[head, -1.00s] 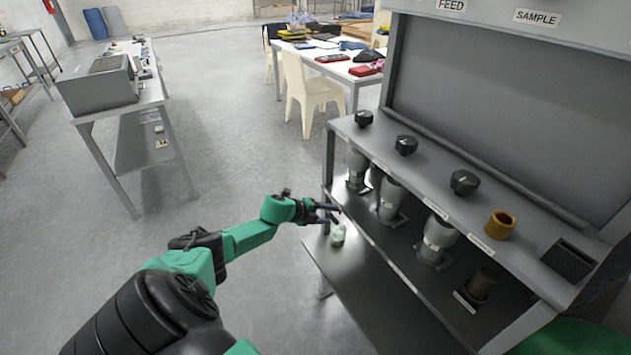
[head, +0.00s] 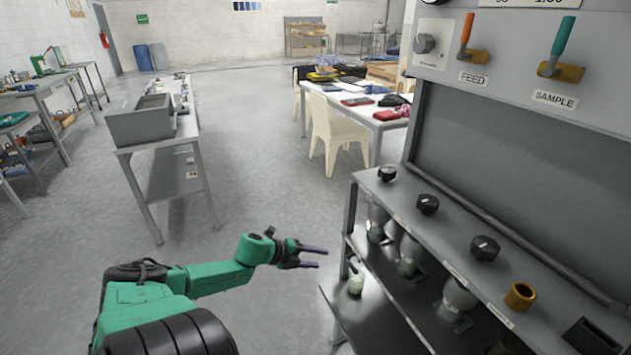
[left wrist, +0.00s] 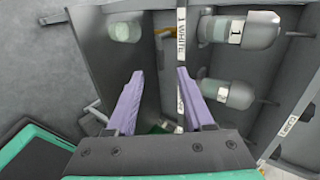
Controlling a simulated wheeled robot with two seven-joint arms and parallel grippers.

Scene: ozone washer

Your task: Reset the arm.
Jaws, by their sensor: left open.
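My left arm is green and black and comes in from the lower left in the head view. Its gripper (head: 318,257) is open and empty, with the two purple-grey fingers apart. In the left wrist view the fingers (left wrist: 158,85) are spread with nothing between them. A small pale bottle (head: 356,282) stands on the lower shelf (head: 385,325) of the washer rack, right of and below the gripper and apart from it. It seems to show as a pale round shape (left wrist: 126,28) in the left wrist view. My right gripper is in no view.
The washer rack holds black knobs (head: 427,204), a brass ring (head: 519,296) and glass vessels (head: 459,296) below. FEED and SAMPLE valves (head: 561,68) sit above. A bench with a grey box (head: 145,122) and a white chair (head: 335,135) stand farther back. Open floor lies between.

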